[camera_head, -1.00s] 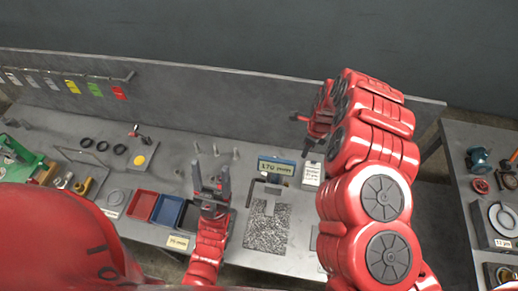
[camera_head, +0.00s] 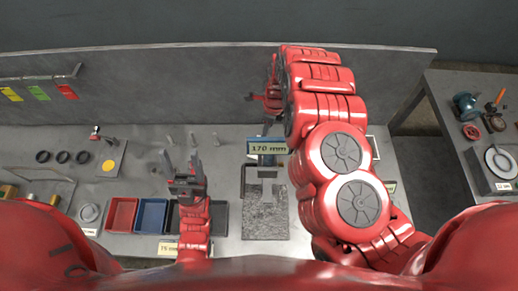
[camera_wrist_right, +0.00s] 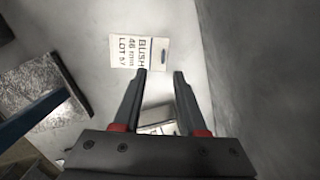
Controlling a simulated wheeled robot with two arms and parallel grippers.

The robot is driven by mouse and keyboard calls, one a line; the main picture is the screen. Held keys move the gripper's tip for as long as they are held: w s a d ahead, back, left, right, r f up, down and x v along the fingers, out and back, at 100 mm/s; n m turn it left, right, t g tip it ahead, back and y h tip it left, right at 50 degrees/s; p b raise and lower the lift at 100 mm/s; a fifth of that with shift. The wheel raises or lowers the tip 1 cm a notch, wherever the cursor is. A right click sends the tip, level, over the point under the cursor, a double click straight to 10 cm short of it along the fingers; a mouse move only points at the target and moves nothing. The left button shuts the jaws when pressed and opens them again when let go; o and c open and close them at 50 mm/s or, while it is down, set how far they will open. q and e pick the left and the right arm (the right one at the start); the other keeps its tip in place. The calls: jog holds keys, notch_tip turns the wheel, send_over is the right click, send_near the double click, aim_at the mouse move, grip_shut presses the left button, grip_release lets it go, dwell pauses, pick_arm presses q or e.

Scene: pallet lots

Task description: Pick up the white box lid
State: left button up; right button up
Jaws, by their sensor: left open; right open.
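In the right wrist view, a small pale box (camera_wrist_right: 157,112) shows between and behind my right fingers, partly hidden by them. I cannot tell its lid from its body. My right gripper (camera_wrist_right: 160,73) is open and empty there. In the head view my right gripper (camera_head: 262,110) hangs near the back panel, above the blue block with a "170 mm" label (camera_head: 268,148). My right arm hides the bench to the right of that block, and I cannot make out the box there.
A white card reading "BUSH 46 mm LOT 57" (camera_wrist_right: 140,52) lies beyond my right fingertips. A speckled grey plate (camera_head: 265,222) lies below the blue block. A red bin (camera_head: 121,214) and a blue bin (camera_head: 152,215) stand left. Another table (camera_head: 455,140) is at the right.

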jog(key=shift+s+d+f, duration=0.1)
jog(key=shift+f, duration=0.3)
jog(key=shift+w+f, duration=0.2)
jog(key=shift+f, duration=0.1)
jog(key=shift+w+a+f+p, duration=0.25)
jog(key=shift+a+f+p, duration=0.05)
jog(key=shift+f+p, duration=0.4)
jog(key=shift+w+a+f+p, duration=0.15)
jog(key=shift+f+p, duration=0.15)
jog(key=shift+f, duration=0.8)
jog(key=shift+a+f, duration=0.2)
jog(key=shift+f, duration=0.3)
grip_shut()
